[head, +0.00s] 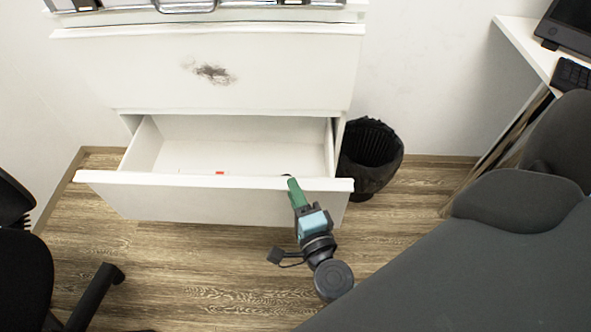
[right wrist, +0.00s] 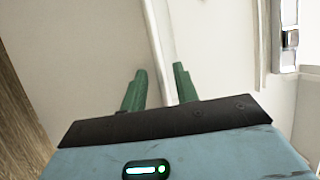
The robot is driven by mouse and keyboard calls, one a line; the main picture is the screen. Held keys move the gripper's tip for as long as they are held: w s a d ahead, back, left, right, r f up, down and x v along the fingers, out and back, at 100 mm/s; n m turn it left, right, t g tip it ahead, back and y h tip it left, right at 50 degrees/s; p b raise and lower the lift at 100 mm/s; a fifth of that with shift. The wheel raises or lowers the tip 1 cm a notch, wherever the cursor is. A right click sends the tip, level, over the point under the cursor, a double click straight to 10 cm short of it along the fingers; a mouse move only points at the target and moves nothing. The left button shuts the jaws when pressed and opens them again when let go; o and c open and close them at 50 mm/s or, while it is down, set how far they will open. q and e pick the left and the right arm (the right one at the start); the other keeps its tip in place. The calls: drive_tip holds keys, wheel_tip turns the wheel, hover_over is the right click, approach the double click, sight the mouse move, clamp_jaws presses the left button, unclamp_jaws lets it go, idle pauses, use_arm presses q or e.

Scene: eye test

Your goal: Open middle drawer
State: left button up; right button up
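A white drawer unit stands against the wall in the head view. Its upper drawer (head: 215,75), with a dark smudge on its front, is shut. The drawer below it (head: 215,200) is pulled well out. I cannot tell whether another drawer lies beneath, so which one is the middle is unclear. My right gripper (head: 290,181) is at the top edge of the open drawer's front, near its right end. In the right wrist view its green fingers (right wrist: 160,75) are apart, with the white edge of the drawer front (right wrist: 160,40) running between them. My left gripper is not in view.
A small red item (head: 219,173) lies in the open drawer. A black waste bin (head: 370,160) stands right of the unit. A grey chair (head: 500,240) fills the lower right, beside a white desk (head: 525,45). A black chair (head: 25,270) is at left. Wood floor between is clear.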

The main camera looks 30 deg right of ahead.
drive_tip(key=v, duration=0.8)
idle(0.6)
